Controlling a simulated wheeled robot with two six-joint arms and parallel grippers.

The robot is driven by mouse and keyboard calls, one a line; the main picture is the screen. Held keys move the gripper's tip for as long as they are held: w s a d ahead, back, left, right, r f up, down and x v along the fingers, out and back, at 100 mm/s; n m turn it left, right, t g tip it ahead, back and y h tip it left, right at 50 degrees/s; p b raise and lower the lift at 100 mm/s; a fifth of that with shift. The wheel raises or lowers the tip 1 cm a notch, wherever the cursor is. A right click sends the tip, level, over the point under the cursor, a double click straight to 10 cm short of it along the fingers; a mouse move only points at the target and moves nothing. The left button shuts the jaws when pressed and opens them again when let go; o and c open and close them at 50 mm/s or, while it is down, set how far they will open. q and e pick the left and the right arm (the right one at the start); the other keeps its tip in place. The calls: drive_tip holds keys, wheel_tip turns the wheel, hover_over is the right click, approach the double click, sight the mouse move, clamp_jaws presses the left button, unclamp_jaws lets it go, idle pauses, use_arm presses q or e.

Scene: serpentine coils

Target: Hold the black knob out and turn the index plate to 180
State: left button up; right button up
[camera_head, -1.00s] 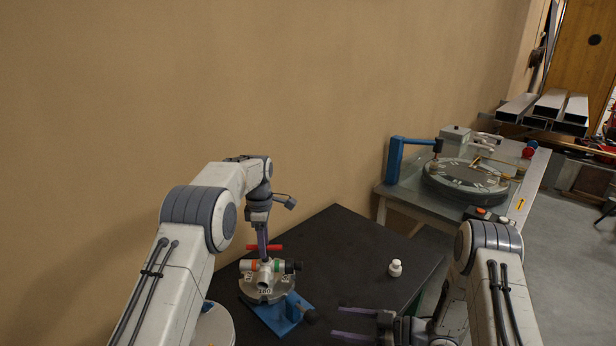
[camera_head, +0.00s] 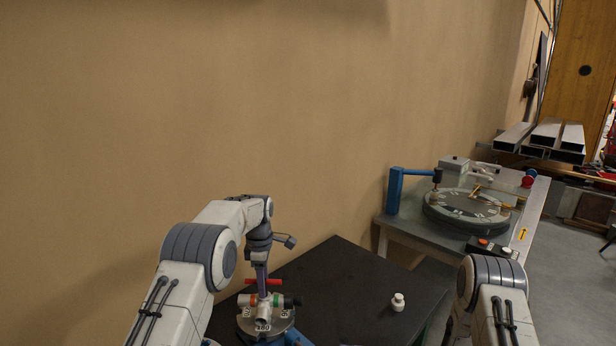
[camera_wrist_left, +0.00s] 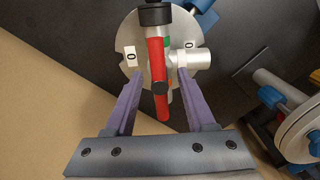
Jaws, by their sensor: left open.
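My left gripper (camera_head: 262,290) points down there, open. In the left wrist view its purple fingers (camera_wrist_left: 158,82) stand on either side of the red bar (camera_wrist_left: 157,70), over the plate (camera_wrist_left: 131,68). A black end piece (camera_wrist_left: 156,14) shows at the top; I cannot tell whether it is the task's knob. My right gripper is out of view.
A small white bottle (camera_head: 398,302) stands on the black table (camera_head: 335,280), which is otherwise clear. Behind right, a grey bench holds a round dial table (camera_head: 467,207) and a blue post (camera_head: 395,190). The tan wall is close at left.

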use_arm(q)
clamp_jaws()
drive_tip(key=shift+r+n+p, duration=0.1)
drive_tip(key=shift+n+p, duration=0.4)
drive_tip(key=shift+n, duration=0.1)
drive_tip(key=shift+n+p, duration=0.3)
drive_tip(key=shift+n, duration=1.6)
drive_tip(key=shift+n+p, duration=0.75)
drive_tip(key=shift+n, duration=1.65)
